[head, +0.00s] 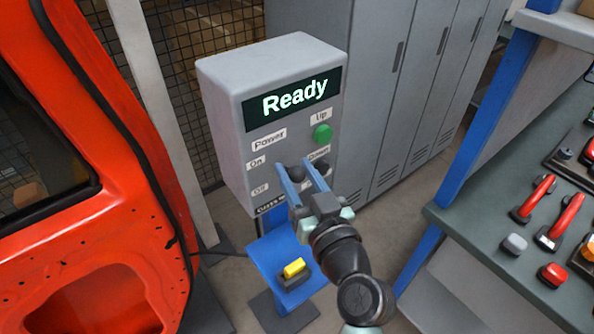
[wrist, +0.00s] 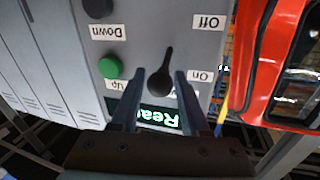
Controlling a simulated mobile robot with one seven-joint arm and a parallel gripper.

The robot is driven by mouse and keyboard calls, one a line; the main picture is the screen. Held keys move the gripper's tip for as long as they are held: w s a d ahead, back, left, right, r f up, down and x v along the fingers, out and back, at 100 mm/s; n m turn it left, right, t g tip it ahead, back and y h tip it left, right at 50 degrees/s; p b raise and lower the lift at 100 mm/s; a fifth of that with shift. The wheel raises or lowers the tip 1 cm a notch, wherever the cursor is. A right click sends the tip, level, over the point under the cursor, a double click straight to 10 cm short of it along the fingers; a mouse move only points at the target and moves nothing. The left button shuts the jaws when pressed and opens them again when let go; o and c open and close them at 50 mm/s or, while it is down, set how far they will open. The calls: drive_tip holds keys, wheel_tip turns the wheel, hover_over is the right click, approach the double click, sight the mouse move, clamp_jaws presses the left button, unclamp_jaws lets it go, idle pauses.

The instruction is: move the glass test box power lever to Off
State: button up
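The glass test box (head: 225,95) is a grey cabinet with a lit "Ready" display. Its black power lever (wrist: 160,82) shows in the wrist view, which is upside down; its wide knob is level with the On label (wrist: 201,76), away from the Off label (wrist: 210,22). In the head view the lever's dark knob (head: 297,173) is partly hidden by my fingers. My gripper (head: 293,165) is open at the panel. In the wrist view its fingers (wrist: 158,74) stand on either side of the knob, with gaps visible; contact is not apparent.
A green Up button (head: 322,134) and a dark Down button (head: 321,167) sit right of the lever. A red car door (head: 150,200) stands left, grey lockers (head: 385,100) behind. A yellow switch (head: 294,267) is below on a blue stand. A bench (head: 490,250) with red-handled tools is right.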

clamp_jaws()
idle(1.1)
